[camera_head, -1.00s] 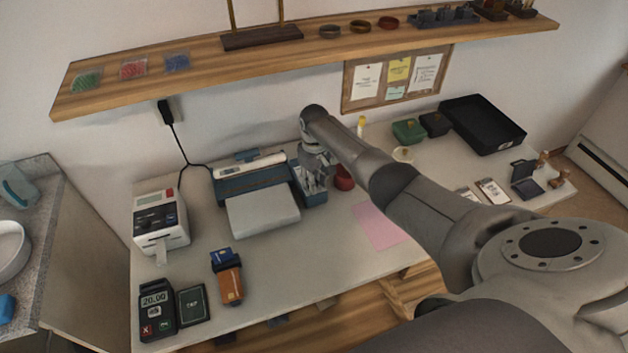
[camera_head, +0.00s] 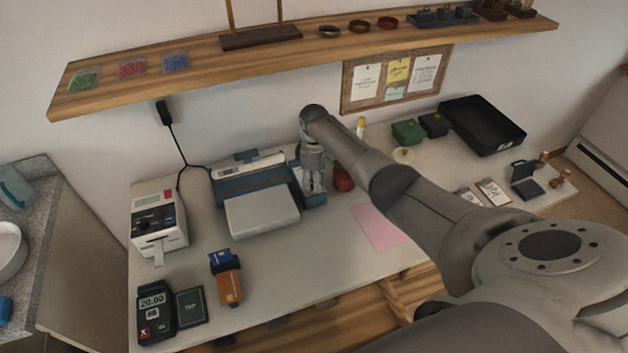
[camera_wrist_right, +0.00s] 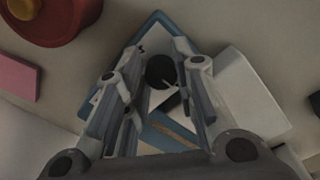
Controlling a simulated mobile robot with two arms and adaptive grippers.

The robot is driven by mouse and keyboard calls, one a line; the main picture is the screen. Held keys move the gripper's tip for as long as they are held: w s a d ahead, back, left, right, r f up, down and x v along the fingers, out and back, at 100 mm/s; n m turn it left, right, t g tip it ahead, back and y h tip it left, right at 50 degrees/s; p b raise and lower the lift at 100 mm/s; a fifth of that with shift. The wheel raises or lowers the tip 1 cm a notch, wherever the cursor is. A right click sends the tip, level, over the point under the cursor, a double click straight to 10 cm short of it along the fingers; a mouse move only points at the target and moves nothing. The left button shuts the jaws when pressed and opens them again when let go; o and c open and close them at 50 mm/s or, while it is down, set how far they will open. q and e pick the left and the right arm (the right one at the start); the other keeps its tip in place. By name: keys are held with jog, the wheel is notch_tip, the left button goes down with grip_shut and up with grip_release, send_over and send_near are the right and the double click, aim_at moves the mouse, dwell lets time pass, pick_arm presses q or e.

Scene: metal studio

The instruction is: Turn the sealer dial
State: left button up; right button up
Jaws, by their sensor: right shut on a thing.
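The blue sealer (camera_head: 228,188) stands on the bench with a long white arm on top and a pale platform at its front. My right gripper (camera_head: 315,196) points down over the sealer's right end and hides its dial in the head view. In the right wrist view, the round black dial (camera_wrist_right: 160,71) sits on the sealer's end panel between the two fingers. The fingers are closed in around the dial; the exact contact is hard to see. My left gripper is not in view.
A dark red round object (camera_head: 343,179) stands close to the right of the gripper. A label printer (camera_head: 158,222) is at the left. A pink sheet (camera_head: 381,227) lies to the right. A wooden shelf (camera_head: 200,68) runs above the bench.

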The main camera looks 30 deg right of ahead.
dwell(0.3)
jog(key=o, duration=1)
jog(key=shift+o, duration=0.2)
notch_tip(320, 180, up, 12)
dwell(0.3)
